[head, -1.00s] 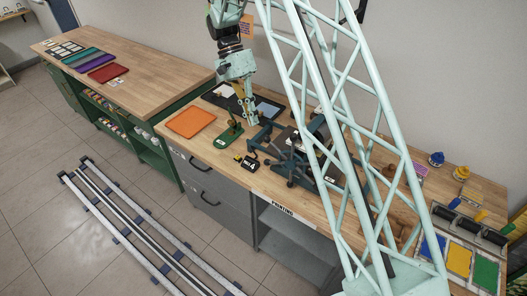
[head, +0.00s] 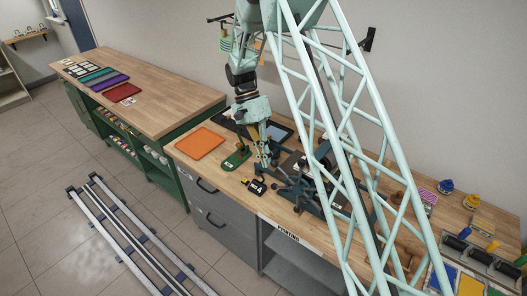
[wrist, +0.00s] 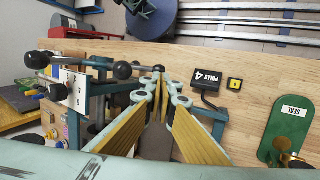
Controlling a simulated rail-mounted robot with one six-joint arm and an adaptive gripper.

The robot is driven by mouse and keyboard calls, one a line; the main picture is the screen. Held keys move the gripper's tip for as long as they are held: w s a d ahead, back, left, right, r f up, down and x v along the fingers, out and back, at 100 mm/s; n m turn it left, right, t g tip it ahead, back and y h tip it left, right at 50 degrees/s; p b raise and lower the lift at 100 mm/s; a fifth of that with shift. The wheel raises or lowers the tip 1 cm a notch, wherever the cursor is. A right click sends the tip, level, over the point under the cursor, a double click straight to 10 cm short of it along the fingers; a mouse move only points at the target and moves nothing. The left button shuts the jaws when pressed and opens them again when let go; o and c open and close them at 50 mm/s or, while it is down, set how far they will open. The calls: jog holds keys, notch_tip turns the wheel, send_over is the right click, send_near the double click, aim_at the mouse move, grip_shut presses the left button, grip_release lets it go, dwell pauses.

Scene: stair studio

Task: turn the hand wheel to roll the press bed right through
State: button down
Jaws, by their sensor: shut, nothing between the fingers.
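The printing press (head: 335,205) stands on the wooden bench, partly hidden behind my lattice column in the head view. Its hand wheel (head: 297,190) faces the front, with dark spokes ending in round black knobs. In the wrist view the wheel's black knobs (wrist: 123,70) and bars show just beyond and left of my fingertips. My gripper (wrist: 162,88) is shut and empty, its tips close to one small dark knob (wrist: 158,68); whether they touch it I cannot tell. In the head view my gripper (head: 266,160) points down at the press's left side. The press bed is mostly hidden.
A counter reading "PULLS 4" (wrist: 210,57) and a yellow button (wrist: 235,84) sit beside the wheel. A green seal stand (head: 237,158) and an orange sheet (head: 200,143) lie to the left. Ink tins and rollers are at the right. Floor rails run in front.

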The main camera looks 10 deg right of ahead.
jog(key=p+x, duration=0.1)
jog(key=x, duration=0.6)
jog(key=shift+s+d+f+g+h+b, duration=0.15)
jog(key=shift+f+g+h+b, duration=0.2)
jog(key=shift+f, duration=0.3)
dwell(0.7)
